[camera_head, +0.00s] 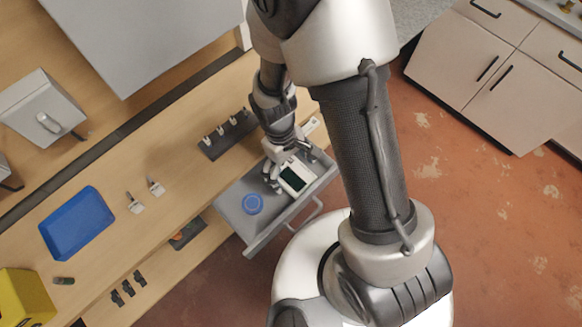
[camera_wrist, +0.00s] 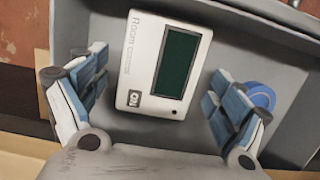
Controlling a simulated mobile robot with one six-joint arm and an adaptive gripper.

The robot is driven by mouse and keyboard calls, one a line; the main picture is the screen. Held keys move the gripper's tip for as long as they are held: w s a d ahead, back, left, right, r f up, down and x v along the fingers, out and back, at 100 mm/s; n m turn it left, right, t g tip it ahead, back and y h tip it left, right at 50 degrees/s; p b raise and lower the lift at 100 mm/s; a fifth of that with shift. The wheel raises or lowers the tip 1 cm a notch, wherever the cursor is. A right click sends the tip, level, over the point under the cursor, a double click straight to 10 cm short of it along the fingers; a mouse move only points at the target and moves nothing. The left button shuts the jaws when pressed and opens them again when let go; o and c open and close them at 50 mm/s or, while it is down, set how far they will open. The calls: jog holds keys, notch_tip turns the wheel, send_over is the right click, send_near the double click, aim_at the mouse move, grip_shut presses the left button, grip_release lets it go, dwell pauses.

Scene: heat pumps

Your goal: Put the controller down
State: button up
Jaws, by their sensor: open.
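The controller (camera_head: 296,178) is a white box with a dark green screen, marked "Room control" and "ON". It is in the open grey drawer (camera_head: 238,224), and in the wrist view the controller (camera_wrist: 165,66) appears to lie flat on the drawer floor (camera_wrist: 250,50). My gripper (camera_head: 286,170) is over the drawer. In the wrist view my gripper (camera_wrist: 157,92) is open, with a padded finger on each side of the controller and a visible gap to both sides. The controller's lower edge is close to the gripper's palm.
A blue round object (camera_head: 252,204) is in the drawer, behind the right finger in the wrist view (camera_wrist: 262,96). A blue tray (camera_head: 77,223), small white-and-grey parts (camera_head: 135,204) and a yellow box (camera_head: 24,297) are on the wooden bench. The drawer's handle sticks out toward my base.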

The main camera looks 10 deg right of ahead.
notch_tip(320, 180, up, 12)
jog(key=w+a+p, duration=0.1)
jog(key=w+p, duration=0.1)
jog(key=p, duration=0.2)
notch_tip(320, 180, up, 15)
jog(key=m+t+y, duration=0.1)
jog(key=m+t, duration=0.2)
send_over(285, 166)
jog(key=s+d, duration=0.2)
jog(key=d, duration=0.3)
jog(key=s+d+r+m+t, duration=0.3)
jog(key=s+d+r, duration=0.1)
jog(key=s+r, duration=0.4)
jog(key=shift+s+m, duration=0.3)
jog(key=shift+m, duration=0.1)
